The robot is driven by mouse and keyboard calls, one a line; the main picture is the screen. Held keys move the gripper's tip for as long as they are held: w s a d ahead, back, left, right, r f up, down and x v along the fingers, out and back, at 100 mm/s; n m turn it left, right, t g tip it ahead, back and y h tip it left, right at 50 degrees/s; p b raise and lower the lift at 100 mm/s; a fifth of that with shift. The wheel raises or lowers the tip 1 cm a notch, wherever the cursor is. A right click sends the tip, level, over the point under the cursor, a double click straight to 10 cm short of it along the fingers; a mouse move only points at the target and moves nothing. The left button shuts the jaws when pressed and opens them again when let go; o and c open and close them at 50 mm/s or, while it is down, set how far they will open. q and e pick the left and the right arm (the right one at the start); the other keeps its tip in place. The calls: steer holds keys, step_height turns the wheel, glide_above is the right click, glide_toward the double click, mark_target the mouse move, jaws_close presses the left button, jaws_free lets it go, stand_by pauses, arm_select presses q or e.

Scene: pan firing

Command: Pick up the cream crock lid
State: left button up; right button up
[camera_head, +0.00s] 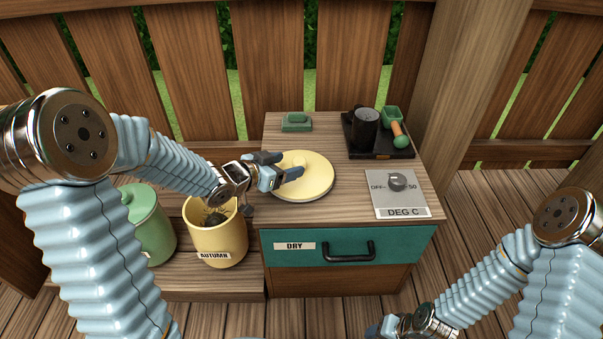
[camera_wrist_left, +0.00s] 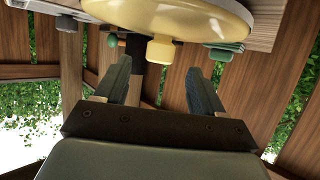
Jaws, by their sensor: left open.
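The cream crock lid (camera_head: 312,188) is a round, pale yellow disc lying on the left part of the cabinet top, with its knob up. My left gripper (camera_head: 285,166) is open over the lid's upper left part, its fingers pointing right toward the knob. In the left wrist view the lid (camera_wrist_left: 205,14) fills the top, and its knob (camera_wrist_left: 160,49) shows beyond and between the spread fingertips (camera_wrist_left: 160,75), with nothing held. The open yellow crock labelled AUTUMN (camera_head: 222,243) stands lower left with dark contents. My right gripper (camera_head: 405,325) is at the bottom edge, mostly cut off.
A lidded green crock (camera_head: 150,228) stands left of the yellow one. A teal drawer (camera_head: 400,243) is shut.

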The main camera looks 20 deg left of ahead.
mark_target(299, 160)
arm_select(q)
steer(key=x, duration=0.7)
steer(key=shift+w+d+r, duration=0.1)
steer(key=shift+w+d, duration=0.05)
steer(key=shift+w, duration=0.05)
steer(key=shift+c, duration=0.2)
jaws_close()
steer(key=shift+r, duration=0.1)
